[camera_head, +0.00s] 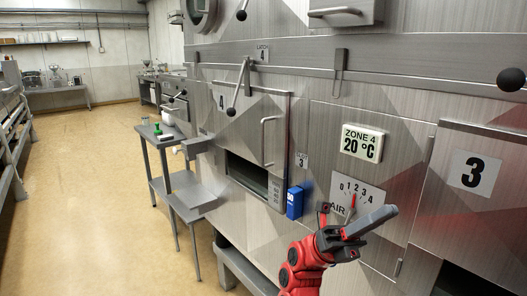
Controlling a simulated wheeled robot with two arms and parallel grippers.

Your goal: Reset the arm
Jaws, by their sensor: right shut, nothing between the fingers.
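My right arm comes up from the bottom, red with dark joints. My right gripper (372,224) is shut and empty, its grey fingers pointing right. It is in front of the dryer's steel front, just below the AIR dial plate (371,199) marked 0 to 4. The red pointer (352,203) of the dial shows above the gripper. From this view I cannot tell whether the gripper touches the panel. My left gripper is not in view.
A blue box (294,202) is on the panel left of my arm. A door with a handle (268,141) and a dark opening (247,173) is further left. A small grey table (160,135) stands beside the dryer. The floor (90,190) on the left is clear.

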